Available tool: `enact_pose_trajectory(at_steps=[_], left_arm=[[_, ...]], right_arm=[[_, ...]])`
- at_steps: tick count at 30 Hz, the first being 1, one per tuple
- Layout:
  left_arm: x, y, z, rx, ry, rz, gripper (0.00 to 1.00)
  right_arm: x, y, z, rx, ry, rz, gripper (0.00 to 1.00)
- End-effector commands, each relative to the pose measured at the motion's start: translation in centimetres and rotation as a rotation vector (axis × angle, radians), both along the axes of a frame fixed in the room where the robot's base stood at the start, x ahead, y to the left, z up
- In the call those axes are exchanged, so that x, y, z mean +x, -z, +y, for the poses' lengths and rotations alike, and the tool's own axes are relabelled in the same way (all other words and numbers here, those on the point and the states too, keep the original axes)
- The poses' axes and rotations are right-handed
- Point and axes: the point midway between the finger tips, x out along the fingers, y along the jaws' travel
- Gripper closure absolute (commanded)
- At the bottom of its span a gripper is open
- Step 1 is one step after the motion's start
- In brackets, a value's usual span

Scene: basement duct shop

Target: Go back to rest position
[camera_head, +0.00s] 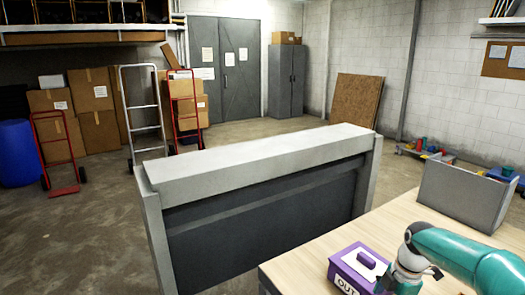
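My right arm, teal and grey, comes in from the lower right and bends downward at a joint. It stands over the wooden table (314,265), in front of part of a purple box (346,262). The box has a white label on its lid and the letters "OUT" on its front, partly cut off by the bottom edge. My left arm and gripper are not in view.
A grey-white counter with a dark panel (265,222) stands in front of the table. A grey open-topped bin (457,193) is on the table at right. Hand trucks (143,115), cardboard boxes (97,105) and a blue barrel (17,155) stand at left. Floor is clear towards the grey doors (224,65).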

Motion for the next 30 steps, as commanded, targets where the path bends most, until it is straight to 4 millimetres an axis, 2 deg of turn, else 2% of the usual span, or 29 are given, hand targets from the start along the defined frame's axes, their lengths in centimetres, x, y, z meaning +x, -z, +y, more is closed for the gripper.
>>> enact_pose_trajectory(at_steps=[1, 5, 6, 8, 9, 12, 15, 18, 25, 27, 30], left_arm=[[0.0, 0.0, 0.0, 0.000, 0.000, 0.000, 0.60], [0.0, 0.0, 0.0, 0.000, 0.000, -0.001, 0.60], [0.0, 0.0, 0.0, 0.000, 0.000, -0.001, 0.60], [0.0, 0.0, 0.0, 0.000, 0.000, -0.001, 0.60], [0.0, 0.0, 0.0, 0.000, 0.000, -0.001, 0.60], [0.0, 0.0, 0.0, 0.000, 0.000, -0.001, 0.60], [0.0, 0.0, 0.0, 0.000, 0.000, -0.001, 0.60], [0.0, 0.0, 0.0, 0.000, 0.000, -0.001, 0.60], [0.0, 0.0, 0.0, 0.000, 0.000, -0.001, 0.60], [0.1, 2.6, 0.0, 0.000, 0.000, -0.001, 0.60], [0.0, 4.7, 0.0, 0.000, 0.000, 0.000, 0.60]], right_arm=[[-0.2, 2.5, 1.6, 0.023, 0.056, 0.016, 0.03], [-1.5, 9.4, 6.6, 0.098, 0.302, 0.050, 0.03], [-2.4, 11.7, 8.4, 0.126, 0.402, 0.068, 0.03], [-4.2, 15.0, 11.2, 0.166, 0.561, 0.099, 0.03], [-5.7, 17.0, 13.0, 0.189, 0.673, 0.124, 0.03], [-9.9, 20.9, 16.8, 0.235, 0.950, 0.194, 0.03], [-13.9, 23.2, 19.4, 0.259, 1.193, 0.255, 0.03], [-17.6, 24.6, 21.1, 0.266, 1.397, 0.307, 0.03], [-25.0, 25.5, 23.3, 0.251, 1.788, 0.397, 0.03], [-24.3, 28.1, 23.1, 0.261, 1.787, 0.386, 0.03], [-24.3, 30.2, 23.1, 0.261, 1.785, 0.386, 0.03]])
